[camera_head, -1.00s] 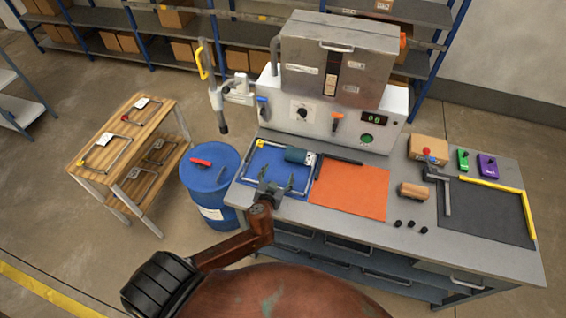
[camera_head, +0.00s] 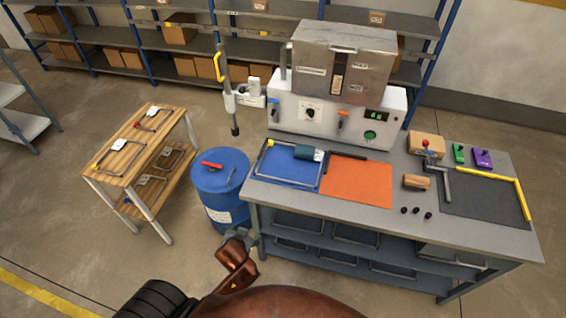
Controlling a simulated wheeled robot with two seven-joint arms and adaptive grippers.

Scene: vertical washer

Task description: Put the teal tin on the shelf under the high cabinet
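The teal tin (camera_head: 307,153) lies at the back right corner of the blue mat (camera_head: 287,175) on the grey workbench, by the bent wire frame (camera_head: 264,160). My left gripper (camera_head: 243,237) is low in front of the bench's left end, below and apart from the tin. It is small and partly hidden by its own arm, so its fingers are unclear. My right gripper is out of view. A grey metal cabinet-like box (camera_head: 325,50) stands above the white machine; I cannot tell whether it is the high cabinet. The bench has lower shelves (camera_head: 330,243) with wire racks.
A blue drum (camera_head: 220,190) stands left of the bench, and a wooden rack (camera_head: 120,160) with wire frames beyond it. Open floor lies at the left front.

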